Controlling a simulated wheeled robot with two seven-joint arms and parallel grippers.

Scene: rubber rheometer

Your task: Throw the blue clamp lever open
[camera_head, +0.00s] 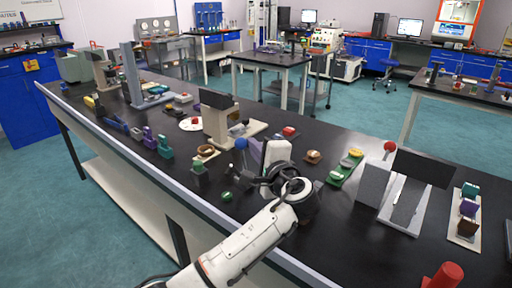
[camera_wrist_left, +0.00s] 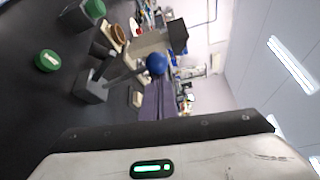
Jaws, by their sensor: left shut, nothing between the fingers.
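The blue clamp lever shows as a round blue knob (camera_head: 241,143) on a thin stem, just left of my left gripper in the head view. The knob also shows in the left wrist view (camera_wrist_left: 157,63), with a grey arm running down-left from it to a dark grey block (camera_wrist_left: 90,86). My left gripper (camera_head: 270,151) is a white body over the black bench, close to the right of the knob. It is shut and empty, and appears apart from the knob. Its fingertips are mostly hidden. My right gripper is in neither view.
A beige stand with a dark panel (camera_head: 219,99) stands behind the knob. A green round piece (camera_head: 227,196) lies on the bench in front. To the right are a green tray (camera_head: 346,170), a red-knobbed lever (camera_head: 390,147) and a grey stand. A red cylinder (camera_head: 443,275) stands near the front edge.

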